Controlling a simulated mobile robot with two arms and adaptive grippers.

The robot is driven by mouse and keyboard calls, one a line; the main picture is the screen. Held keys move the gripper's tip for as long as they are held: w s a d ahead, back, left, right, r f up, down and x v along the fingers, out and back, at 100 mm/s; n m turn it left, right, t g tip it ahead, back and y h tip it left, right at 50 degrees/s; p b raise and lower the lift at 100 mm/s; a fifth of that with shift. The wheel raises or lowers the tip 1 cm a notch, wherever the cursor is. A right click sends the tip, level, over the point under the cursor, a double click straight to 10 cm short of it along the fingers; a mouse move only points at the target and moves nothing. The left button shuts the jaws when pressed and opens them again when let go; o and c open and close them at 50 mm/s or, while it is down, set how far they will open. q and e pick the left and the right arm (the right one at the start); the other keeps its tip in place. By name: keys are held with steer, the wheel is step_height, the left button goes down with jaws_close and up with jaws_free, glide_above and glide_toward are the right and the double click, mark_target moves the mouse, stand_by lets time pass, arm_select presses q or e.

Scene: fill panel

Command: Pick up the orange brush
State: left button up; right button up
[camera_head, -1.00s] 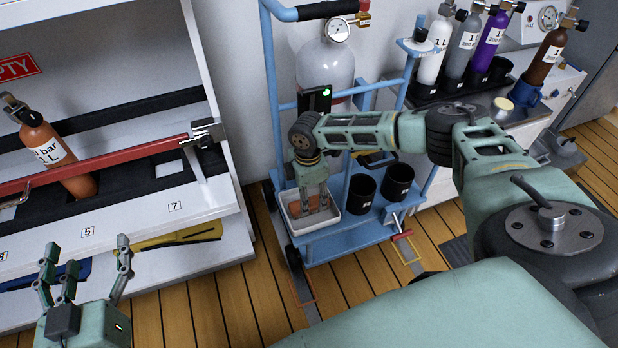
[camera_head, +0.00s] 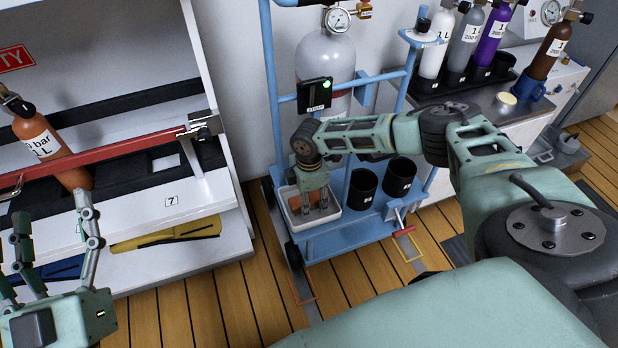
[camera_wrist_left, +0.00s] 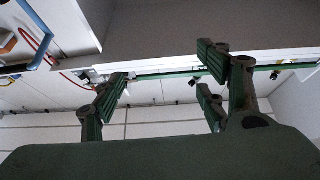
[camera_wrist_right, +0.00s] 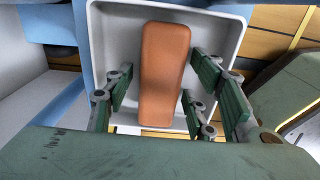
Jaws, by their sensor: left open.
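The orange brush (camera_wrist_right: 164,75) lies in a white tray (camera_head: 291,222) on the blue cart; only its smooth orange back shows. My right gripper (camera_head: 318,206) is over the tray, pointing down, its fingers at the tray's level. In the right wrist view the fingers stand apart on both sides of the brush, with gaps to it, so the gripper is open. In the head view the fingers partly hide the brush. My left gripper (camera_head: 52,262) is open and empty at the lower left, in front of the shelf, far from the brush.
The blue cart (camera_head: 345,238) holds two black cups (camera_head: 361,190) (camera_head: 400,178) right of the tray and a grey cylinder (camera_head: 325,66) behind. At left, a white shelf (camera_head: 215,190) has a red bar and an orange cylinder (camera_head: 45,145).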

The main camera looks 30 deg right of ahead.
steer(key=c, duration=1)
steer(key=shift+r, duration=0.15)
